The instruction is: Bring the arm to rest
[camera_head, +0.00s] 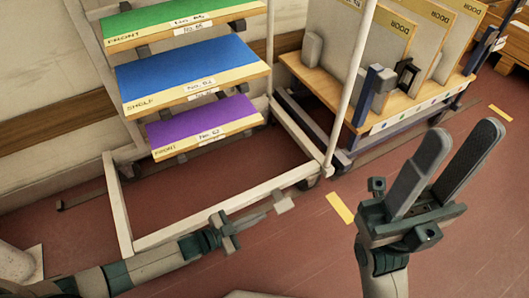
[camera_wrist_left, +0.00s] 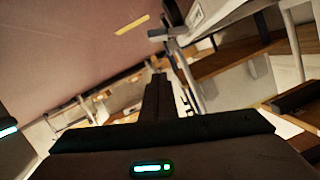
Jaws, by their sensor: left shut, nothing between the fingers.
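My left arm (camera_head: 150,265) comes in low from the left in the head view. Its gripper (camera_head: 268,211) is shut and empty, pointing right in front of the lower bar of the shelf rack. In the left wrist view the closed fingers (camera_wrist_left: 158,95) show as one dark column, with nothing held. My right gripper (camera_head: 462,138) stands upright at the right of the head view. Its two grey fingers are apart, with nothing between them.
A pale-framed rack (camera_head: 118,205) holds green (camera_head: 155,22), blue (camera_head: 190,75) and purple (camera_head: 200,125) shelves. A wooden cart (camera_head: 340,100) with upright boards stands behind at right. Yellow marks (camera_head: 340,208) lie on the red floor (camera_head: 300,250), which is open at the front.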

